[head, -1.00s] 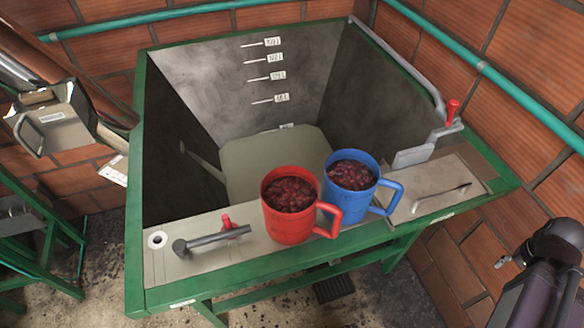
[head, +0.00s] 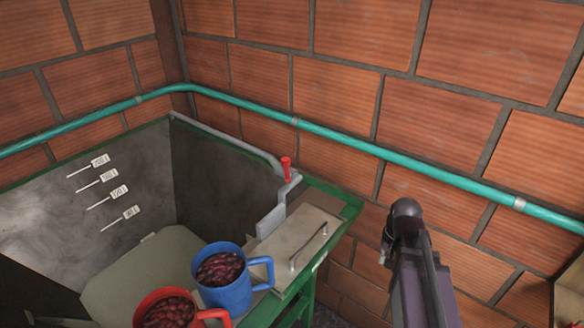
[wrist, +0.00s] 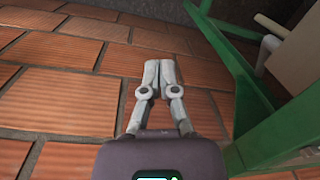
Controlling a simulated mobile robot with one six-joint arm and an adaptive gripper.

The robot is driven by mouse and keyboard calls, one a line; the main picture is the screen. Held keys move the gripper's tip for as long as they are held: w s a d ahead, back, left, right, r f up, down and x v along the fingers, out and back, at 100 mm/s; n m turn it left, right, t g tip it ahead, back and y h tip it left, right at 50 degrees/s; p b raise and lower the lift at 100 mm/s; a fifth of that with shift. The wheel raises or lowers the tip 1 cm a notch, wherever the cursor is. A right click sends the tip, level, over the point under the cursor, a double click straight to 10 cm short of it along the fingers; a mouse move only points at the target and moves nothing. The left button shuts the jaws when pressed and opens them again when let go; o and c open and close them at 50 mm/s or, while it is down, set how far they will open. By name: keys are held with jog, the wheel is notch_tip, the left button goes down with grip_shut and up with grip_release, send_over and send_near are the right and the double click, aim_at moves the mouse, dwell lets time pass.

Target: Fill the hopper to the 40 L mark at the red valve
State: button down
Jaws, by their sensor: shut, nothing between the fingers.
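The hopper (head: 225,165) is a grey-walled bin with a green frame at the left of the head view. Its far wall bears several marks with white labels; the lowest label (head: 131,212) looks like the 40 L one, though its print is small. No water shows in the visible part. The red valve handle (head: 286,168) stands upright on the grey pipe (head: 235,145) at the hopper's right rim. In the wrist view my gripper (wrist: 161,68) is shut and empty, in front of brick. My arm is right of the hopper in the head view.
A blue mug (head: 237,293) and a red mug (head: 208,316), both full of dark red berries, stand at the front rim. A metal cover with a handle (head: 308,247) lies at the right. A teal pipe (head: 345,145) runs along the brick walls. The green frame (wrist: 232,80) is close right of my gripper.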

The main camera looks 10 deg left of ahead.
aim_at(287, 171)
jog(key=w+a+r+m+g+y+p, duration=0.1)
jog(key=w+a+r+m+y+p, duration=0.2)
jog(key=w+a+r+m+p, duration=0.3)
jog(key=w+a+r+m+g+y+p, duration=0.1)
jog(key=w+a+r+m+y+p, duration=0.2)
jog(key=w+a+r+m+p, duration=0.4)
jog(key=w+a+r+p, duration=0.4)
jog(key=w+r, duration=0.3)
jog(key=r, duration=0.3)
jog(key=shift+w+a+p, duration=0.2)
jog(key=shift+a+p, duration=0.2)
jog(key=shift+a, duration=0.4)
jog(key=shift+f, duration=0.1)
jog(key=b+x, duration=0.8)
jog(key=x, duration=0.2)
jog(key=shift+a, duration=0.15)
jog(key=shift+s+a+f, duration=0.1)
jog(key=shift+s+a, duration=0.2)
jog(key=shift+a, duration=0.7)
jog(key=shift+s+a+f, duration=0.1)
jog(key=shift+s+a, duration=0.15)
jog(key=shift+a, duration=0.7)
jog(key=shift+d+y, duration=0.2)
jog(key=shift+y, duration=0.1)
